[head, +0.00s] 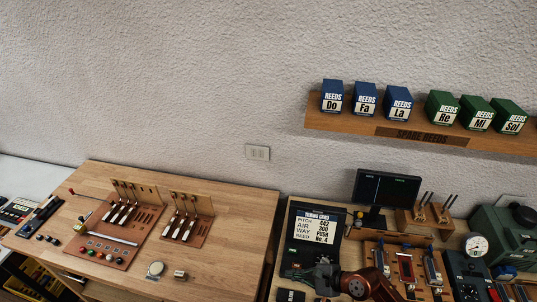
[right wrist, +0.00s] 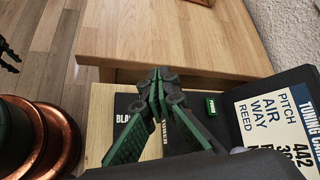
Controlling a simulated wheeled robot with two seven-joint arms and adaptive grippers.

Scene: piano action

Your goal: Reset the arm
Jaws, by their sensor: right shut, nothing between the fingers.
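My right gripper (head: 322,279) is low in the head view, over the right bench, beside the black case with the tuning card (head: 320,226). My copper-coloured wrist trails to its right. In the right wrist view the gripper (right wrist: 160,74) has its dark green fingers drawn together at the tips, with nothing held. A small green block (right wrist: 211,106) lies just right of the fingers there. At the left edge of that view a dark finger-like part (right wrist: 8,56), perhaps my left gripper, shows only partly; its opening is unclear. No left arm shows in the head view.
A wooden bench (head: 255,215) with reed boards (head: 122,225) stands left. On the right bench are a monitor (head: 387,187), a round gauge (head: 477,245) and a green machine (head: 505,232). A shelf (head: 340,123) holds several reed boxes. Bare wall lies above the benches.

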